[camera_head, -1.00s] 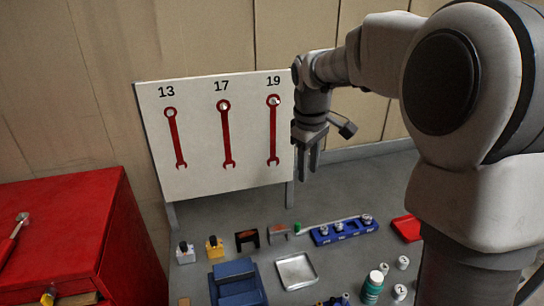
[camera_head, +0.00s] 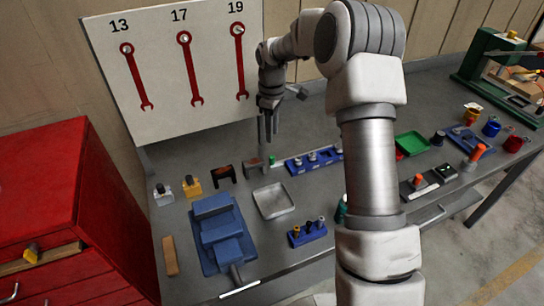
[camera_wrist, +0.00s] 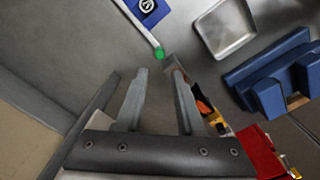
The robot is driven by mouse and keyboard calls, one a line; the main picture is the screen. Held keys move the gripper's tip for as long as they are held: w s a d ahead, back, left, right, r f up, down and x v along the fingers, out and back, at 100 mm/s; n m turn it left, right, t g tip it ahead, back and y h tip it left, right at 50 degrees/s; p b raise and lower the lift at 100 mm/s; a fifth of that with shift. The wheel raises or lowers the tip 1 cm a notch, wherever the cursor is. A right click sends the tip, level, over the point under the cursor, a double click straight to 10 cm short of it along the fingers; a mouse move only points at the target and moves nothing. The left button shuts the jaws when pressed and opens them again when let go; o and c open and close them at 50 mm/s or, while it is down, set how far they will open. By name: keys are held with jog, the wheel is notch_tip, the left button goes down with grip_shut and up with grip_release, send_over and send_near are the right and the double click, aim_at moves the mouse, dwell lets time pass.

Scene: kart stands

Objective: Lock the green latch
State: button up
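The green latch (camera_head: 272,160) is a small green knob at the left end of a thin pale bar beside the blue rack (camera_head: 297,168) on the grey bench. In the wrist view the green knob (camera_wrist: 159,53) lies just beyond my fingertips, with the pale bar running up and left from it. My gripper (camera_head: 268,140) points down above the knob. In the wrist view my gripper (camera_wrist: 160,70) has its fingers apart with nothing between them. The fingers appear above the knob; I cannot tell the exact height gap.
A metal tray (camera_head: 273,201) and a blue vise-like block (camera_head: 218,230) lie nearer. The wrench board (camera_head: 175,85) stands behind. Bare bench shows behind the brackets.

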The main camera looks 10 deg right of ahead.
aim_at(272, 156)
notch_tip(272, 156, down, 11)
jog(key=shift+r, duration=0.1)
dwell(0.3)
grip_shut()
dwell(1.3)
